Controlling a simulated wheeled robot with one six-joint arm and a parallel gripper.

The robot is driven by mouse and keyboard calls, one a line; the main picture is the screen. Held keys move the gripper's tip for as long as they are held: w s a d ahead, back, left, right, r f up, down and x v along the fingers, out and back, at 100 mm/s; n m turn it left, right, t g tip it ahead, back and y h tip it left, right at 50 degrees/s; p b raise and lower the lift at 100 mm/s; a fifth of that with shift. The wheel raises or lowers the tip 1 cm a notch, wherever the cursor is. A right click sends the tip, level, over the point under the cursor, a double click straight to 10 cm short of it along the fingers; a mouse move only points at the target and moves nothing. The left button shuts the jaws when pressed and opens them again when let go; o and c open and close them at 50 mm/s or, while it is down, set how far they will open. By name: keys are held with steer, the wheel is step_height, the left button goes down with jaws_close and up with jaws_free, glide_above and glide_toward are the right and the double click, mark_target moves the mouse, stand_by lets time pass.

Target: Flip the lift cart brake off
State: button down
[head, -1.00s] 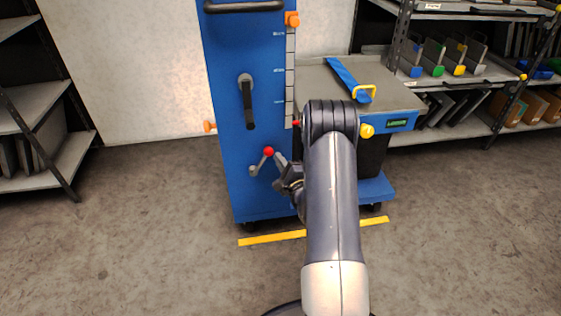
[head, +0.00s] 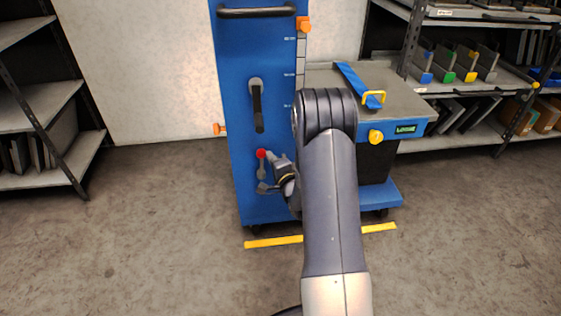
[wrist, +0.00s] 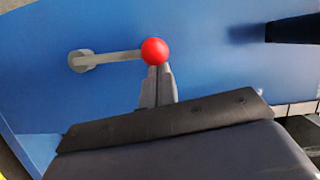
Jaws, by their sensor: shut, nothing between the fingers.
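The brake lever shows low on the front of the blue lift cart (head: 238,120). It is a short grey arm with a red ball knob (head: 262,153), and it stands about upright with the knob on top. In the wrist view its grey arm (wrist: 115,57) runs from a round pivot at left to the red knob. My gripper (head: 271,157) is at the right side of the knob. In the wrist view its shut fingertips (wrist: 157,72) are right at the knob, with nothing held between them. Contact looks likely but is partly hidden by the knob.
A black handle (head: 258,108) hangs above the lever, and a push bar (head: 257,12) is at the top. A grey platform (head: 330,82) with a blue strap is at the right. Yellow tape (head: 273,242) lies on the floor in front. Shelves stand both sides; the near floor is clear.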

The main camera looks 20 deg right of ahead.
mark_target(259, 154)
steer(key=a+n, duration=0.1)
steer(key=a+n+b, duration=0.1)
steer(key=a, duration=0.1)
steer(key=shift+w+r+n+g, duration=0.15)
steer(key=shift+w+n+g, duration=0.15)
steer(key=shift+w+g, duration=0.1)
steer(key=shift+w+a+f+n+g+h+b, duration=0.1)
steer(key=shift+w+a+n+b, duration=0.1)
steer(key=shift+a+n+b, duration=0.3)
steer(key=shift+w+a+f+n+g+h+b, duration=0.15)
steer(key=shift+a+b, duration=0.1)
steer(key=shift+a, duration=0.45)
steer(key=shift+w+a+r+n+g+h+b, duration=0.1)
steer(key=shift+w+a+n+b, duration=0.1)
steer(key=shift+a+n+b, duration=0.3)
steer(key=shift+a, duration=0.25)
